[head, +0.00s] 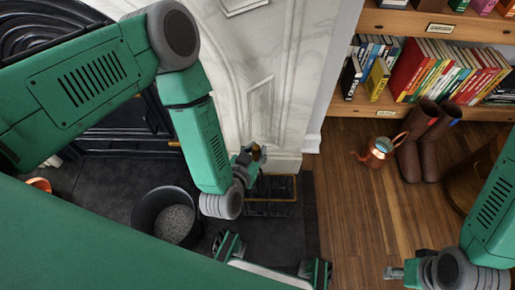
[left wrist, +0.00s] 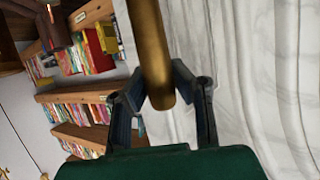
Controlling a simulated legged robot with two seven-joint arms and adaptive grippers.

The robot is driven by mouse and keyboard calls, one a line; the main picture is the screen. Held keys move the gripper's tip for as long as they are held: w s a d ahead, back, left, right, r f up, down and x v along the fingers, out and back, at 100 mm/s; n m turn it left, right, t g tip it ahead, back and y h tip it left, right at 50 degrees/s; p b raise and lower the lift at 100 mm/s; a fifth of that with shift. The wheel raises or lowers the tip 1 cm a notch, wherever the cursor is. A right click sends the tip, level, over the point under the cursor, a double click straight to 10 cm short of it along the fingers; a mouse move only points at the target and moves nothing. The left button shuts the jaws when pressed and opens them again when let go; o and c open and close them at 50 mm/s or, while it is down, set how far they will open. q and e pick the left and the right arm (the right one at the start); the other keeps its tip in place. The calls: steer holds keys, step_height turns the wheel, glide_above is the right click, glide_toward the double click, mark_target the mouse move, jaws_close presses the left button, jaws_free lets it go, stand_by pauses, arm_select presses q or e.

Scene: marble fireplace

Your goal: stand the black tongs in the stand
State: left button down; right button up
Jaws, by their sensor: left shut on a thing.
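My left gripper (head: 252,158) is shut on a brass-coloured rod, seen close in the left wrist view (left wrist: 155,60) between the two fingers. Its rounded end sits between the fingertips (left wrist: 160,88). I cannot tell whether this rod is part of the black tongs; no black part of them shows clearly. The stand (head: 283,187), a dark frame with a brass-coloured top rail, is on the dark hearth by the marble, just below and right of my left gripper in the head view. My right gripper (head: 391,273) is at the lower right, away from the stand; its opening is unclear.
A black bucket (head: 145,210) of grey granules stands left of the stand. The marble surround (head: 290,80) rises right behind it. A copper watering can (head: 376,153), brown boots (head: 410,160) and a bookshelf (head: 385,107) are at the right. Wooden floor (head: 345,215) between is clear.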

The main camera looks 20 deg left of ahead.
arm_select(q)
steer(key=shift+f+b, duration=2.5)
steer(key=shift+f, duration=1.45)
steer(key=c, duration=1.4)
jaws_free()
steer(key=shift+o, duration=0.2)
steer(key=v, duration=1.2)
